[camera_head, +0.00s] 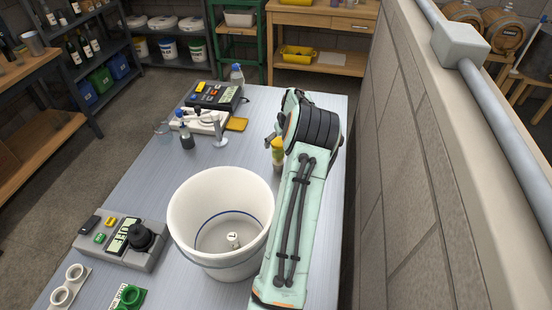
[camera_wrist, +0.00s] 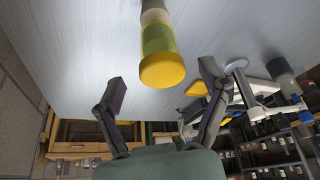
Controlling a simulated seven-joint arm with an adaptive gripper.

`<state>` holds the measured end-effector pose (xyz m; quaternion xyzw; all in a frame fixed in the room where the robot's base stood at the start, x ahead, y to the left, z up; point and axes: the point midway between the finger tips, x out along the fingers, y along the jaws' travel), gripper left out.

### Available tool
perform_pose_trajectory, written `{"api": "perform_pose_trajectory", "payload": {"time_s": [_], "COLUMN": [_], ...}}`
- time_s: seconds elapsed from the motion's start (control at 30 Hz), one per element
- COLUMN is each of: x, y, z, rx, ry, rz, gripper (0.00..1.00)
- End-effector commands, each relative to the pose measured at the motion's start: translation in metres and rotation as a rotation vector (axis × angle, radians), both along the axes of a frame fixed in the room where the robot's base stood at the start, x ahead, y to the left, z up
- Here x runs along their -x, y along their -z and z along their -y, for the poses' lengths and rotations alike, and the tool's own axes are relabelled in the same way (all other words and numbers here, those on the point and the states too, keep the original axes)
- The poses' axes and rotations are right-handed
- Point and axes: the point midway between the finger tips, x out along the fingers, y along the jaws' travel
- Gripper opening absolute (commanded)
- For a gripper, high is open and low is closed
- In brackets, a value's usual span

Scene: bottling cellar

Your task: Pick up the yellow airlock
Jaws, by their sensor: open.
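The yellow airlock (camera_head: 278,152) stands upright on the grey table, just left of my arm's far end. I take it to be the small cylinder with a yellow cap, yellow-green body and pale lower part. It shows large at the top middle of the wrist view (camera_wrist: 161,52), cap towards me. My gripper (camera_wrist: 163,80) is open, with one dark finger to each side of the airlock in that view and nothing held. The fingers look apart from it. In the head view my arm hides most of my gripper.
A large white bucket (camera_head: 190,230) stands left of my arm, a small white piece inside. A grey device with a black knob (camera_head: 150,262) is at front left. A scale (camera_head: 215,97), a white stand (camera_head: 195,122) and a dark bottle (camera_head: 187,138) are farther back. A wall (camera_head: 390,150) borders the right.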

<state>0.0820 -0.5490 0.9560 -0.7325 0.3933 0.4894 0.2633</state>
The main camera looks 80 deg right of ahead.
Motion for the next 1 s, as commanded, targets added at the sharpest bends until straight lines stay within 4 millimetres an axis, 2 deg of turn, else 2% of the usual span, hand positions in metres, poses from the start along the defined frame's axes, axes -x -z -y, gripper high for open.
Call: {"api": "perform_pose_trajectory", "payload": {"time_s": [0.1, 0.23, 0.53, 0.57, 0.6, 0.77, 0.8, 1.0], "x": [-0.005, -0.008, -0.009, -0.009, -0.009, -0.009, -0.009, -0.009], "y": [0.019, 0.031, 0.035, 0.035, 0.035, 0.035, 0.035, 0.035], "z": [0.005, 0.01, 0.012, 0.012, 0.012, 0.012, 0.012, 0.012], "rx": [-0.002, -0.002, 0.002, 0.001, 0.001, 0.0, 0.0, 0.001], "ry": [-0.002, -0.002, -0.001, -0.002, -0.002, -0.002, -0.002, -0.002], "rz": [0.001, 0.001, -0.001, 0.0, 0.0, -0.001, -0.001, 0.0], "gripper": [0.75, 0.75, 0.75, 0.72, 0.6, 0.1, 0.06, 0.06]}}
